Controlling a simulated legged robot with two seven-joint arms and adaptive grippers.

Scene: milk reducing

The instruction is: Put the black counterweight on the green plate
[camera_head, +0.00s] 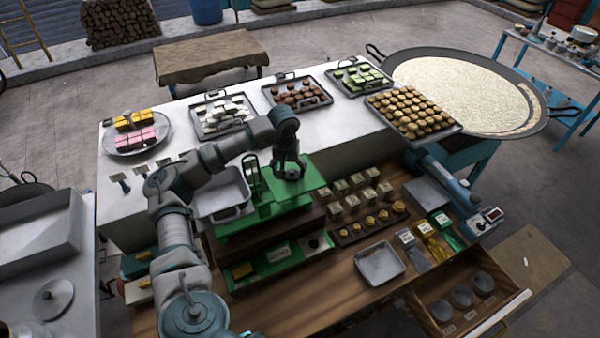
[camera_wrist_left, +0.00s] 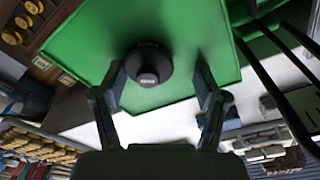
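The green plate (camera_head: 312,172) is the raised flat pan of a green scale near the middle of the bench. It fills the upper part of the left wrist view (camera_wrist_left: 210,25). The black counterweight (camera_wrist_left: 150,66) is a round dark disc with a pale label, and it appears to rest on the green plate near its edge. My left gripper (camera_head: 290,172) is over the plate, pointing down. In the left wrist view my left gripper (camera_wrist_left: 160,80) has its fingers spread apart, with the counterweight between them, nearer the left finger. My right gripper is not in view.
An empty small tray (camera_head: 380,264) lies in front. An open drawer (camera_head: 425,316) with round grey discs juts out at bottom right. Sweet trays line the white counter.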

